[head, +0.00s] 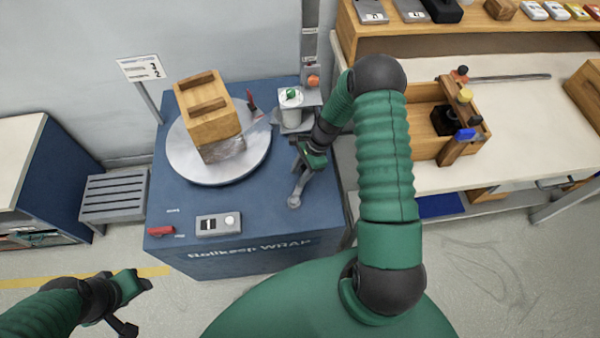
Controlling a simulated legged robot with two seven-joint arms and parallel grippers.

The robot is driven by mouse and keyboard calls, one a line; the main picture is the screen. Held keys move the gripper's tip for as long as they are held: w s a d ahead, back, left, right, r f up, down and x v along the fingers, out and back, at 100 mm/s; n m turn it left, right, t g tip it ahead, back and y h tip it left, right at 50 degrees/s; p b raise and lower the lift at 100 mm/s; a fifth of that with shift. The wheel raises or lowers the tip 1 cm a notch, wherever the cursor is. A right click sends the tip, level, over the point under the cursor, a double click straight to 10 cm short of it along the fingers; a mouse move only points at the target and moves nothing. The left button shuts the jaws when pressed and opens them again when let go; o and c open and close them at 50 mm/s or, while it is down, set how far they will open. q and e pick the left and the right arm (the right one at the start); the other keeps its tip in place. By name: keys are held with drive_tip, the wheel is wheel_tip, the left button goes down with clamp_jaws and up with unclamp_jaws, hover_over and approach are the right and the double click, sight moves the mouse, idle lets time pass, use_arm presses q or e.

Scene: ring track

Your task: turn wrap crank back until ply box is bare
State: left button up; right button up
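The ply box (208,122) stands on a round grey turntable (188,168) on the blue wrapping machine. Clear film (226,150) shows around its lower part and stretches toward the film roll (290,105) at the right; the upper wood looks bare. My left gripper (136,304) is open and empty at the lower left, apart from the machine.
A sign (140,68) stands behind left, a grey slatted stand (113,195) at left. A workbench (520,120) with a wooden tray (425,145) is at right.

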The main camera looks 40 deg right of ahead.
drive_tip(key=shift+d, duration=0.15)
drive_tip(key=c, duration=0.7)
drive_tip(key=shift+d, duration=0.1)
clamp_jaws()
drive_tip(key=shift+w+d+r, duration=0.1)
drive_tip(key=shift+d, duration=0.05)
